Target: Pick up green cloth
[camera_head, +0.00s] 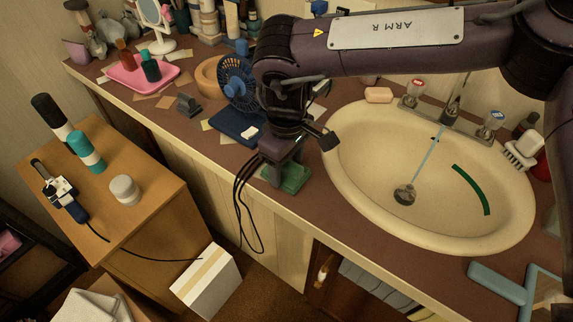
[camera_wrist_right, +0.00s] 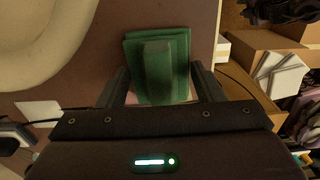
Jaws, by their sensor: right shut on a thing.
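The green cloth (camera_head: 294,178) lies folded on the brown counter near its front edge, left of the sink. My right gripper (camera_head: 279,168) points down at it, its fingers at the cloth. In the right wrist view the cloth (camera_wrist_right: 156,55) sits between the two fingers of my right gripper (camera_wrist_right: 163,88), with a raised fold in its middle. The gripper is shut on the cloth. I cannot tell whether the cloth is clear of the counter. My left gripper is not in view.
The sink (camera_head: 345,150) is right of the cloth. A pink tray (camera_head: 128,75) is farther left. A wooden cabinet (camera_head: 150,205) stands below, with a white box (camera_head: 205,283) on the floor.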

